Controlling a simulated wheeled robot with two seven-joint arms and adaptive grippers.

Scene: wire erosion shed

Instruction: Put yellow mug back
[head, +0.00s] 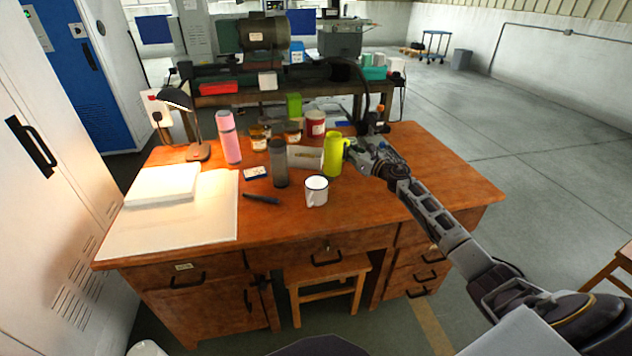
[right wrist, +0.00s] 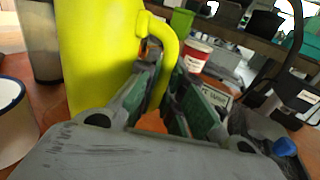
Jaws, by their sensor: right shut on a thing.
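The yellow mug (head: 333,158) is tall, yellow-green and upright, at the middle right of the wooden desk. In the right wrist view the yellow mug (right wrist: 98,50) fills the left side, with its handle running between my fingers. My right gripper (head: 353,148) comes in from the right and is shut on the handle; its fingers (right wrist: 166,72) sit on either side of it. I cannot tell whether the mug's base touches the desk. My left gripper is not in view.
A white mug (head: 316,193) stands in front of the yellow mug. A dark grey bottle (head: 279,163), a small box (head: 304,157), a red-and-white tin (head: 316,123) and a pink bottle (head: 230,138) stand nearby. The desk's right side (head: 450,182) is clear.

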